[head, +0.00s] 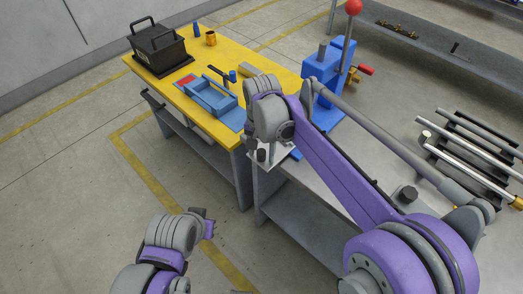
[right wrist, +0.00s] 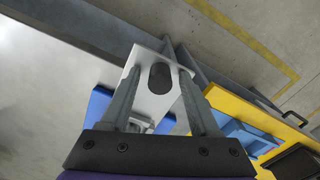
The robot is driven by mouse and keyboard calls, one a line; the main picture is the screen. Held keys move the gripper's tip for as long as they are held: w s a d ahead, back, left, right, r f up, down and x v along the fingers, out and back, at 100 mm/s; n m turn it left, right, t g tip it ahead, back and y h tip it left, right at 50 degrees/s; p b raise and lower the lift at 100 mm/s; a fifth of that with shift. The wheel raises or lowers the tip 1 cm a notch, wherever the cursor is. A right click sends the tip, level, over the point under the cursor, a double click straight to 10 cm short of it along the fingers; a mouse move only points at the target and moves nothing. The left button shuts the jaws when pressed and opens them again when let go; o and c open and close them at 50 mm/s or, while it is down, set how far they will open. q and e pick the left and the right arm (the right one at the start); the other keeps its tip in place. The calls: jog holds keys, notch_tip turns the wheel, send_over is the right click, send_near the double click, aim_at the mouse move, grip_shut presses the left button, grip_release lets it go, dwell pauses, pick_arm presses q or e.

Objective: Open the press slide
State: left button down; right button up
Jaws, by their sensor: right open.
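The blue press (head: 325,75) stands on the grey bench and has a lever with a red ball. A pale metal plate with a dark knob, which looks like the press slide (head: 284,152), shows at the bench's near edge. In the right wrist view, the slide (right wrist: 152,101) and its dark knob (right wrist: 160,77) lie between my open right gripper's fingers (right wrist: 160,72). Contact with the knob cannot be told. In the head view the right gripper (head: 264,147) is mostly hidden by its wrist. My left gripper (head: 207,220) is low at the bottom, its fingers unclear.
Metal bars (head: 470,150) lie on the bench at right. A red handle (head: 365,69) sticks out of the press.

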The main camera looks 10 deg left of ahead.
notch_tip(320, 180, up, 11)
jog(key=shift+p, duration=0.4)
jog(key=shift+f, duration=0.1)
jog(key=s+d+f+n+t, duration=0.1)
jog(key=s+d, duration=0.2)
jog(key=d, duration=0.4)
jog(key=s+d+f+t, duration=0.1)
jog(key=s+d, duration=0.3)
jog(key=d, duration=0.2)
jog(key=s+d+f+n+t+p, duration=0.1)
jog(key=s+d+f+t, duration=0.2)
jog(key=s+d+f, duration=0.6)
jog(key=s+d, duration=0.2)
jog(key=s, duration=0.2)
jog(key=shift+s+f+n, duration=0.2)
jog(key=shift+f+n, duration=0.1)
jog(key=shift+f, duration=0.1)
